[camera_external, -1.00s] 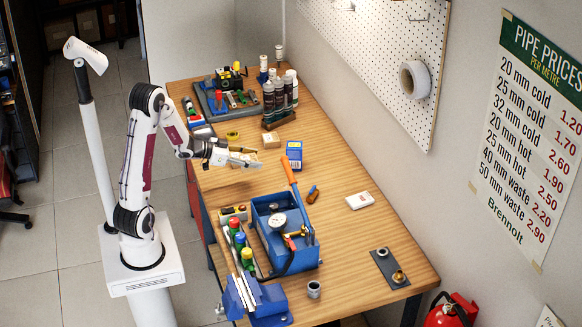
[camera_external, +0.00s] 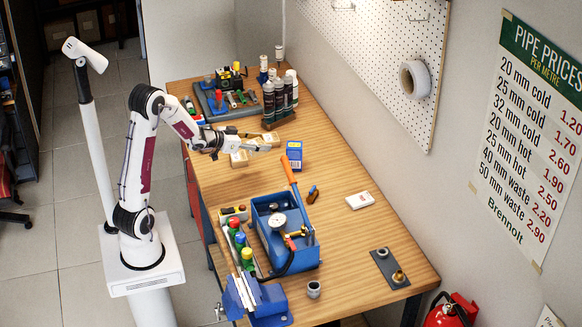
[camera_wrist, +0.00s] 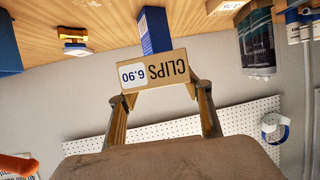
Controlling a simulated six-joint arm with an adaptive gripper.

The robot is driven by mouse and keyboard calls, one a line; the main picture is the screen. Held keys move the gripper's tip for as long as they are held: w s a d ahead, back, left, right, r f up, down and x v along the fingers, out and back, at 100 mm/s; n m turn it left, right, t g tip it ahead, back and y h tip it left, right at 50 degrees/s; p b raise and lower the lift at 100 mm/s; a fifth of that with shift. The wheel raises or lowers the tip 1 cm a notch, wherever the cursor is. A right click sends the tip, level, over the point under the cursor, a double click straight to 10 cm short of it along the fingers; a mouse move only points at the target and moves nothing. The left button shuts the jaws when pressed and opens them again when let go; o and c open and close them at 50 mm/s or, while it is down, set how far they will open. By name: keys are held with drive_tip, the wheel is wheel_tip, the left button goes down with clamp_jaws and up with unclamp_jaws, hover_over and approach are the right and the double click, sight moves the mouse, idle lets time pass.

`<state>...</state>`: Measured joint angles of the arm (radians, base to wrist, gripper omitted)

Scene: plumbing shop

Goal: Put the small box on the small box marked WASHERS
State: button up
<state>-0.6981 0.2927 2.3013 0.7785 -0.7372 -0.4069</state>
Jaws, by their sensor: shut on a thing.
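My gripper (camera_wrist: 160,92) is shut on a small tan box marked CLIPS (camera_wrist: 152,72), with the price 6.90; its label reads upside down in the wrist view. At the top of the wrist view a tan box (camera_wrist: 228,5) is cut off by the edge. I cannot read WASHERS on any box.
A blue box (camera_external: 294,150) stands right of my gripper. Dark bottles (camera_external: 278,97) and a tool tray (camera_external: 225,105) are farther back. The bench's right middle is mostly clear.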

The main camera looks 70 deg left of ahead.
drive_tip(key=a+n+y, duration=0.1)
drive_tip(key=a, duration=0.1)
drive_tip(key=a+r+n+y, duration=0.1)
drive_tip(key=a, duration=0.1)
drive_tip(key=a+n+y, duration=0.1)
drive_tip(key=a, duration=0.1)
drive_tip(key=shift+r+g+y, duration=0.3)
drive_tip(key=shift+g+y, duration=0.1)
drive_tip(key=n+g+y, duration=0.3)
drive_tip(key=n+y, duration=0.1)
hover_over(240, 154)
drive_tip(key=shift+f, duration=0.75)
drive_tip(key=shift+f, duration=2.9)
drive_tip(key=shift+f, duration=0.15)
drive_tip(key=shift+f, duration=1.95)
drive_tip(key=shift+f, duration=0.1)
